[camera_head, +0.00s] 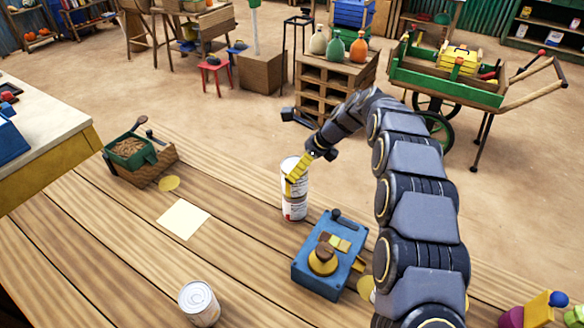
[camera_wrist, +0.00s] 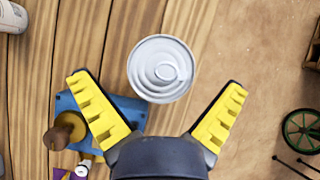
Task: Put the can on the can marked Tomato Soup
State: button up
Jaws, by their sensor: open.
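A tall white column (camera_head: 292,207) stands upright on the plank table in the head view. It looks like one can standing on another, with red print low down; the label is not readable. Its round metal lid (camera_wrist: 161,69) shows from above in the wrist view. My gripper (camera_head: 297,172) is open at the column's upper part, a yellow finger in front of it. In the wrist view my gripper (camera_wrist: 157,107) has its fingers spread, with the lid between and just beyond the tips. Another can (camera_head: 199,303) stands alone at the front; a can (camera_wrist: 13,17) shows at the wrist view's top left.
A blue box (camera_head: 318,278) with knobs stands close to the column, towards the front right. A green tray (camera_head: 130,152) of brown bits is at the back left. A pale square (camera_head: 183,219) lies flat between. The left planks are mostly clear.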

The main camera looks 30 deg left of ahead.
jog(key=v, duration=0.8)
jog(key=shift+r, duration=0.25)
jog(key=shift+d, duration=0.1)
jog(key=s+d+r+n+h, duration=0.2)
jog(key=s+d+r+n, duration=0.25)
jog(key=s+d, duration=0.45)
jog(key=s+d+r+n+h, duration=0.1)
jog(key=s+d+r+n, duration=0.2)
jog(key=s+d+n, duration=0.5)
jog(key=s+d+f+n+h, duration=0.2)
jog(key=s+d+n+h, duration=0.1)
jog(key=s+d, duration=1.3)
jog(key=shift+s+f+n+g+h, duration=0.3)
jog(key=shift+s+n+g, duration=0.15)
jog(key=shift+s, duration=0.75)
